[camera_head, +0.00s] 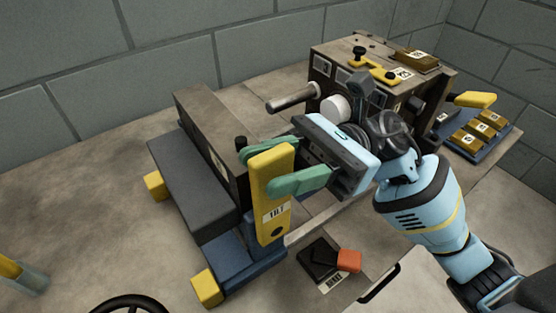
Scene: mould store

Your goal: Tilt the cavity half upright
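A blue tilting cradle (240,262) with yellow feet stands on the floor-coloured worktop. Its dark grey plate (190,192) lies along the left side. A brown-topped steel block (212,125), which looks like the cavity half, sits against the plate's far side; its lower part is hidden. A yellow lever marked TILT (273,205) stands upright at the cradle's near right end. My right gripper (268,166) comes in from the right with one green finger behind the lever's top and one in front. I cannot tell whether both fingers touch it. My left gripper is not in view.
A brown mould block (335,85) with yellow and black fittings stands at back right, a steel pin (292,99) jutting left. A blue tray (476,147) holds several brass blocks. A black and orange item (349,261) lies near the front. The left worktop is mostly clear.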

